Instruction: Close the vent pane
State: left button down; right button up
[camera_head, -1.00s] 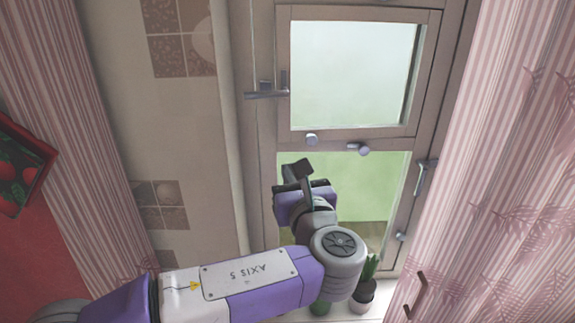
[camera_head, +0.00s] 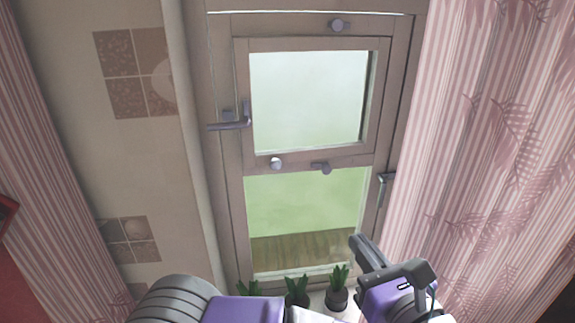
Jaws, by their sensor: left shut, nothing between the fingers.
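The vent pane (camera_head: 307,102) is the upper glazed sash, in a pale brown wooden frame. A thin gap line shows around it, and I cannot tell whether it sits fully flush. A round knob (camera_head: 276,163) and a small turn latch (camera_head: 322,168) are on the rail below it. My left gripper (camera_head: 362,246) is shut and empty, at the lower right in front of the window, below the vent pane and apart from it. My right gripper is not in view.
A lever handle (camera_head: 230,125) sticks out on the left of the frame, and another handle (camera_head: 385,186) on the right. Potted plants (camera_head: 338,290) stand on the sill below. Pink curtains (camera_head: 480,150) hang at the right and left.

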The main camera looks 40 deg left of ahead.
aim_at(380, 46)
jog(key=z, duration=1.9)
jog(key=k, duration=0.95)
jog(key=u, duration=1.75)
jog(key=i, duration=0.5)
